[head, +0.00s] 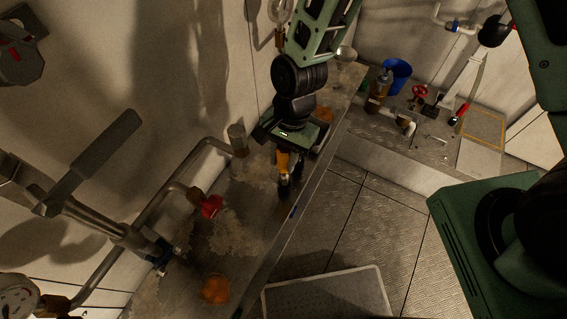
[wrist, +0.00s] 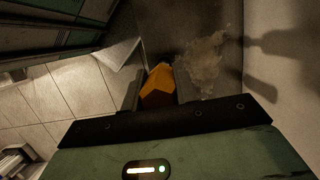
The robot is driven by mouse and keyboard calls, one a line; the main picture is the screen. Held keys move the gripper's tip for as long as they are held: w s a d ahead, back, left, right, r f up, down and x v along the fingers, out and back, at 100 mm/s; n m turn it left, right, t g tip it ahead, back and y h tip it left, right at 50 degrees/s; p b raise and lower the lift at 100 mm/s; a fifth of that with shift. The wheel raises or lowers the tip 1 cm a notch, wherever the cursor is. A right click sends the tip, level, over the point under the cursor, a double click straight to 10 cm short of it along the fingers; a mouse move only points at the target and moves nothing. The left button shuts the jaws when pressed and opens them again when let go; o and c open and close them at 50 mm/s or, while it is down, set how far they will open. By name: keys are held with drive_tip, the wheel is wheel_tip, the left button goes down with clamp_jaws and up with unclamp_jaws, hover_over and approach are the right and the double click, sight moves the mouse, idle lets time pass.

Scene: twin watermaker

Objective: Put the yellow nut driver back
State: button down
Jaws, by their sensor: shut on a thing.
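My gripper (head: 287,172) is shut on the yellow nut driver (head: 282,161), holding it by its yellow-orange handle over the narrow metal bench (head: 253,238) in the head view. In the wrist view the yellow handle (wrist: 158,88) sits between the two dark fingers of my gripper (wrist: 157,92). The driver's lower part is dark and small in the head view, and I cannot tell whether it touches the bench. No holder for the driver can be made out clearly.
Pipes with a red valve handle (head: 210,206) run along the left wall. A blue bucket (head: 396,74), an amber bottle (head: 378,88) and several tools stand on the far bench. The tiled floor (head: 372,215) right of the bench is mostly clear.

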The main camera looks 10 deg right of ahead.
sight(283, 168)
drive_tip(key=shift+f+p, duration=0.6)
drive_tip(key=shift+f, duration=1.65)
drive_tip(key=c, duration=1.1)
unclamp_jaws()
drive_tip(key=shift+r, duration=0.1)
drive_tip(key=b+v, duration=0.3)
drive_tip(key=v, duration=0.7)
drive_tip(key=s+d+r+n+t, duration=0.1)
drive_tip(key=s+d+r+n, duration=0.1)
drive_tip(key=s+r+n, duration=0.2)
drive_tip(key=s+d+r+n+h, duration=0.1)
drive_tip(key=s+d+r+n, duration=0.1)
drive_tip(key=s+r+n, duration=0.3)
drive_tip(key=s+d+r+n+t, duration=0.1)
drive_tip(key=s+d+r+n, duration=0.1)
drive_tip(key=s+r+n, duration=0.2)
drive_tip(key=shift+s+d+r+n+t+b, duration=0.1)
drive_tip(key=shift+d+r+n+t+b, duration=0.05)
drive_tip(key=shift+r+n, duration=0.5)
drive_tip(key=shift+s+d+r+n+t+b, duration=0.1)
drive_tip(key=shift+d+r+n+t+b, duration=0.05)
drive_tip(key=shift+r+n, duration=0.45)
